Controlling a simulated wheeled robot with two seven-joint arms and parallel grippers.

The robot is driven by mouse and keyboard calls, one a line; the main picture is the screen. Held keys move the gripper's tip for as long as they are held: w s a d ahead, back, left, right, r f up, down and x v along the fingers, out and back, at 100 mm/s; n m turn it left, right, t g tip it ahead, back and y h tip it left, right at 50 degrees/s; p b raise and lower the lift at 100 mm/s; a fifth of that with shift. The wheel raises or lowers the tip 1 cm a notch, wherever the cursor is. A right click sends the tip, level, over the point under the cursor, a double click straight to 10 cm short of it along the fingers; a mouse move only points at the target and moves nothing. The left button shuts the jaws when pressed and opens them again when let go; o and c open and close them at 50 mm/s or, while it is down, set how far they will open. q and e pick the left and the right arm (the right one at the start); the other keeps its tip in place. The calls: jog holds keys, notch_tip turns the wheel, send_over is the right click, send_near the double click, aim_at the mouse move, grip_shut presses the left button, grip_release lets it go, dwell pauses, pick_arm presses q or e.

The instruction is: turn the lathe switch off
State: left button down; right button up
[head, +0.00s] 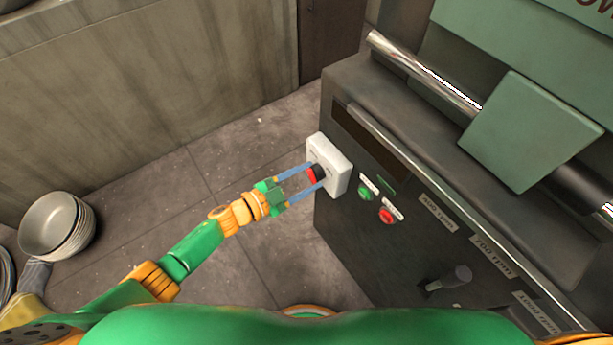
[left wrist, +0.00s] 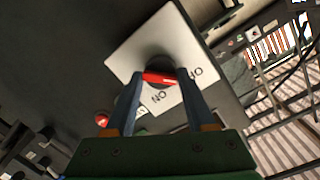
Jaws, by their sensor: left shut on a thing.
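The lathe switch is a black rotary knob with a red bar (head: 313,175) on a white plate (head: 338,160), fixed to the left end of the dark lathe's front. My left gripper (head: 315,176) reaches it with its blue fingers on either side of the knob, shut on it. In the left wrist view the red bar (left wrist: 159,79) lies nearly level between the fingertips. The plate (left wrist: 140,47) there carries the words ON and OFF, upside down; OFF is right of the knob and ON is below it. The fingers hide part of the knob. My right gripper is out of view.
Green and red buttons (head: 387,215) sit right of the switch on the lathe front (head: 345,235). A lever (head: 450,279) sticks out farther right. A stack of bowls (head: 58,226) stands at the left. The tiled floor (head: 225,150) left of the lathe is clear.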

pick_arm(q)
jog(key=shift+w+r, duration=0.15)
jog(key=shift+r, duration=0.1)
jog(key=shift+c, duration=1.4)
grip_release()
jog(key=shift+f, duration=0.15)
jog(key=shift+a, duration=0.1)
jog(key=p+v, duration=0.1)
jog(key=v, duration=0.6)
jog(key=shift+p, duration=0.35)
